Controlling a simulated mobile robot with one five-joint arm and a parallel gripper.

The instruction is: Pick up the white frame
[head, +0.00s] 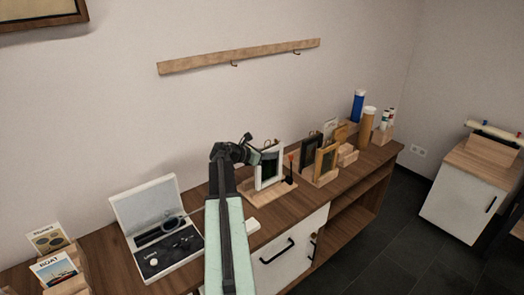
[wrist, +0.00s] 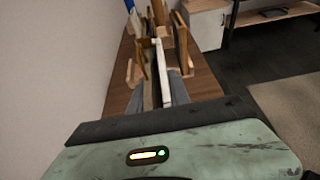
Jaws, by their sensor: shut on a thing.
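The white frame (head: 258,181) stands upright on a small wooden stand (head: 272,196) on the sideboard in the head view. My gripper (head: 262,153) reaches it from the left, at its upper part. In the wrist view my gripper (wrist: 164,90) has its fingers on either side of the white frame (wrist: 163,70), which shows edge-on as a thin pale strip. The gripper is shut on it. The fingertips are partly hidden by the frame and the gripper body.
On the sideboard (head: 218,199), an open white case (head: 155,225) lies at left and wooden frames (head: 326,160) stand in a holder to the right. Blue (head: 357,106) and tan (head: 367,125) cylinders stand farther right. The wall is close behind.

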